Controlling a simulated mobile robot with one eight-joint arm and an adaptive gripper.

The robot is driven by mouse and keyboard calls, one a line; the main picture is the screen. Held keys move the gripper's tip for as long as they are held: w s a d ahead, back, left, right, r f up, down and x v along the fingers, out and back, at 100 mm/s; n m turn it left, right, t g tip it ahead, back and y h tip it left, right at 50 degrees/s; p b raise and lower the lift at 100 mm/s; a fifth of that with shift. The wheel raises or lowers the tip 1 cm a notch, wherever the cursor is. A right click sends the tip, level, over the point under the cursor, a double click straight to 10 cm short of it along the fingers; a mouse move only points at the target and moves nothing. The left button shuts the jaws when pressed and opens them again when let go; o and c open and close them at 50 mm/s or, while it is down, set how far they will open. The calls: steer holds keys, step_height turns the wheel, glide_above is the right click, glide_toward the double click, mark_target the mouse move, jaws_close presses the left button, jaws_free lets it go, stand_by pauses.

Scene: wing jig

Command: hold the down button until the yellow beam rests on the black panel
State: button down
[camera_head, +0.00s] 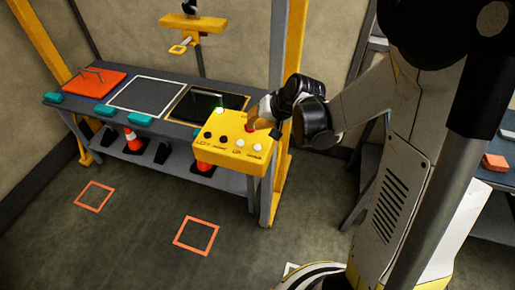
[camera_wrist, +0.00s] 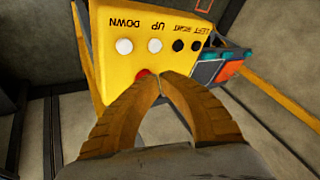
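The yellow control box (camera_head: 233,150) has two black and two white buttons. In the wrist view its labels appear upside down; the white down button (camera_wrist: 124,46) is at the left end of the row. My gripper (camera_wrist: 160,75) has its fingertips together, at the box edge by a red button (camera_wrist: 142,75) they partly cover. No finger covers the down button. In the head view the gripper is behind the box, partly hidden. The yellow beam (camera_head: 200,24) hangs high at the back. The black panel (camera_head: 230,101) lies on the bench below it, partly hidden by the box.
The bench (camera_head: 92,107) also holds an orange panel (camera_head: 85,84), a white-outlined grey area (camera_head: 145,96) and teal blocks (camera_head: 141,118). Orange cones (camera_head: 134,143) stand below. Yellow posts (camera_head: 291,60) flank it. The floor in front is clear, with orange squares (camera_head: 195,235) marked.

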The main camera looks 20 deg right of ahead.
steer(key=b, duration=0.5)
glide_toward(250, 144)
steer(key=x, duration=0.5)
steer(key=shift+w+a+r, duration=0.2)
steer(key=shift+w+r, duration=0.05)
steer(key=shift+w, duration=0.15)
steer(key=shift+f, duration=0.1)
steer(key=shift+f+b, duration=0.3)
steer(key=shift+b, duration=0.1)
steer(key=shift+f+b, duration=0.45)
stand_by(0.8)
steer(key=shift+r, duration=0.15)
stand_by(2.3)
steer(key=shift+r+p, duration=0.65)
steer(key=shift+r, duration=0.1)
steer(key=shift+r+p, duration=1.8)
steer(key=shift+r, duration=0.7)
